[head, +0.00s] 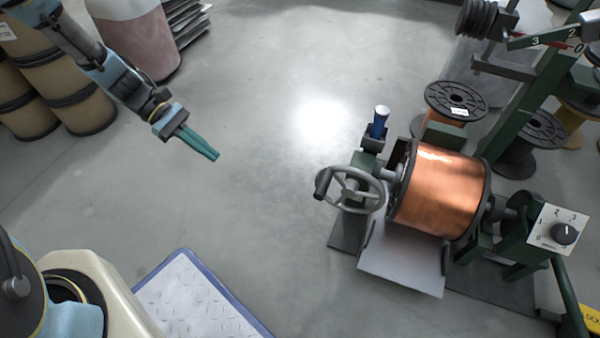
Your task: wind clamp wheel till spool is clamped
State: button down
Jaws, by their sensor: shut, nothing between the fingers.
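The grey spoked clamp wheel (352,190), with a dark crank handle (323,183) at its left, stands at the left end of the spool stand. The copper spool (437,192) sits right of the wheel between the stand's two supports, its axis roughly level. I cannot tell how tightly it is clamped.
A dial box (560,232) and green post (520,95) stand right of the spool. Dark-flanged spools (455,98) stand behind. Brown drums (75,95) are at the upper left. A blue-edged plate (200,300) lies at the front. Floor between gripper and wheel is clear.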

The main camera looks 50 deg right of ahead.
jog(key=s+d+f+g+b, duration=0.1)
jog(key=s+d+f+g, duration=0.1)
jog(key=s+d, duration=0.4)
jog(key=s+d+f+n+g+h+b, duration=0.1)
jog(key=s+d+f, duration=0.2)
jog(key=s, duration=1)
jog(key=shift+s+d+f+n+g+b, duration=0.3)
jog(key=shift+d+g+b, duration=0.1)
jog(key=shift+d, duration=1.05)
jog(key=shift+r, duration=0.1)
jog(key=shift+s+d+r+t+p, duration=0.1)
jog(key=shift+s+r+t+p, duration=0.2)
jog(key=shift+p, duration=0.35)
